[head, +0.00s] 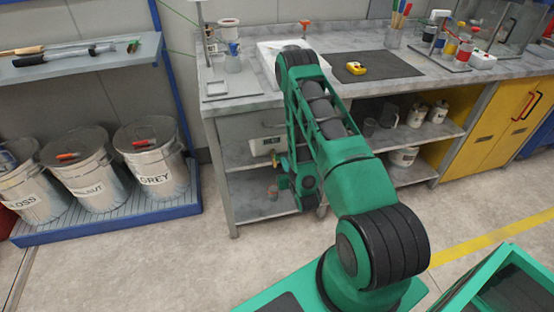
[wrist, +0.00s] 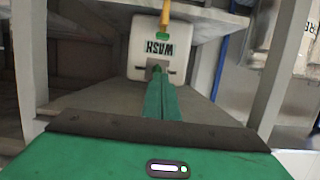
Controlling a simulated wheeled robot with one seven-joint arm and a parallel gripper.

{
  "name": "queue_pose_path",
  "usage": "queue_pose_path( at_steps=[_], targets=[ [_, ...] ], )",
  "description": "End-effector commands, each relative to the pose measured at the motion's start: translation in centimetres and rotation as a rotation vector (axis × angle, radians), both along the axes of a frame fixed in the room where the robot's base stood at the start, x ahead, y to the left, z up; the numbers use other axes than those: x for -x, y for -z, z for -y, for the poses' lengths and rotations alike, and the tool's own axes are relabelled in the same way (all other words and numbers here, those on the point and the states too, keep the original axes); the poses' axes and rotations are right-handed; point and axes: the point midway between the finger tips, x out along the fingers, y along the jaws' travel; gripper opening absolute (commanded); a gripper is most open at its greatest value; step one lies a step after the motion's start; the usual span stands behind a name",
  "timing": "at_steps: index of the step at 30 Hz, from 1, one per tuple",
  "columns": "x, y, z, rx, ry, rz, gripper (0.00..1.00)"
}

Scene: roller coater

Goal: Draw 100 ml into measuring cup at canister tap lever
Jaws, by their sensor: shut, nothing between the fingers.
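The white canister marked WASH (head: 265,146) stands under the bench on the left; its label is upside down in the wrist view (wrist: 143,58). Its tap shows there as a yellow part (wrist: 166,14) with a green part (wrist: 162,37) in front of the canister. My gripper (wrist: 157,73) is shut and empty, its green fingers pointing at the canister face just beside the tap. Whether the fingertips touch anything I cannot tell. In the head view my arm hides most of the gripper.
The grey bench (head: 235,108) has legs and shelf edges close around my gripper. Clear jugs (head: 388,117) and white tins (head: 417,115) stand on the right shelf. A blue rack (head: 110,222) with several metal bins stands at left. The floor between is clear.

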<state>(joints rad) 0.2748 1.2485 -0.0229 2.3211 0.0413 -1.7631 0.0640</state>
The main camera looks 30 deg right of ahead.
Motion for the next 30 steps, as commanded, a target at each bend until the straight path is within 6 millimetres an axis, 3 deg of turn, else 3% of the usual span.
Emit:
queue_pose_path(
  at_steps=[14, 20, 30],
  targets=[
    [-0.4, 0.1, 0.2, 0.0, 0.001, 0.004, 0.0],
    [-2.8, 0.7, 0.9, 0.001, 0.001, 0.007, 0.0],
    [-8.7, 2.3, 2.6, 0.001, 0.001, 0.005, 0.0]
  ],
)
